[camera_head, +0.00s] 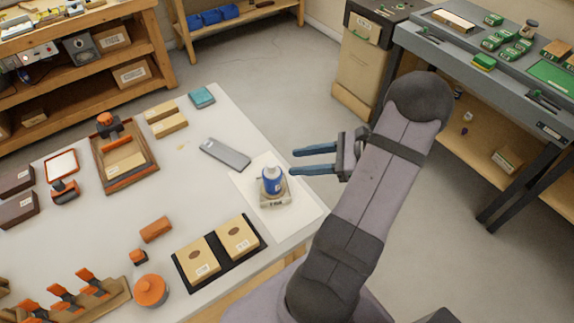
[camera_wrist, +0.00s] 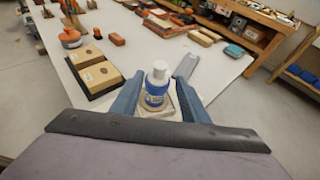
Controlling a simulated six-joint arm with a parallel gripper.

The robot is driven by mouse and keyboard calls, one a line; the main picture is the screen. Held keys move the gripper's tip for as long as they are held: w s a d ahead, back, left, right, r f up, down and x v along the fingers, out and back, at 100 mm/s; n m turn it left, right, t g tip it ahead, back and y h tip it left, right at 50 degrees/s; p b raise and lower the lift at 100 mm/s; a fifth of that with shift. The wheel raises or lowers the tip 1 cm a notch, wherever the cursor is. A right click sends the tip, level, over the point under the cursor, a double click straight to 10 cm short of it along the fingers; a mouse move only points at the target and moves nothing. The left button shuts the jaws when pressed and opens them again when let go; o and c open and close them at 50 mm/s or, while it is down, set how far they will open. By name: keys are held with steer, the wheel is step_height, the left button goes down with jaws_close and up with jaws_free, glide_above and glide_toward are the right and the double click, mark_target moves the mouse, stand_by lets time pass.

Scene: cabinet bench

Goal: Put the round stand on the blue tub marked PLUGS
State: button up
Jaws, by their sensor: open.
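My gripper (camera_head: 293,161) is open and empty, its two blue fingers pointing left in the head view. A blue bottle or tub with a white top (camera_head: 272,181) is just left of and below the fingertips. In the wrist view the blue tub (camera_wrist: 154,92) appears between the fingers, apparently beyond them and untouched. It stands upright on a small pale base (camera_head: 274,199) with unreadable dark lettering. The base is partly hidden, and I cannot tell whether it is the round stand. I cannot read PLUGS on anything.
The tub and base are on a white sheet (camera_head: 305,207) at the table's right edge. A grey slab (camera_head: 224,153) lies behind; a black tray (camera_head: 219,254) with two tan blocks is in front. A round orange container (camera_head: 150,291) stands farther left. Blue bins (camera_head: 211,17) are on the back shelf.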

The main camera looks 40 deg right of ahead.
steer(key=shift+b+v, duration=0.5)
steer(key=shift+v, duration=1.9)
steer(key=s+a+f+n+g+h, duration=0.1)
steer(key=s+a+n+g+h, duration=0.2)
steer(key=a+n, duration=0.9)
steer(key=s+a+f+n+g+h, duration=0.2)
steer(key=a+n+g+h, duration=0.4)
steer(key=a+n, duration=0.5)
steer(key=s+n, duration=0.1)
steer(key=n, duration=0.3)
steer(key=shift+a+f, duration=0.2)
steer(key=shift+a, duration=0.15)
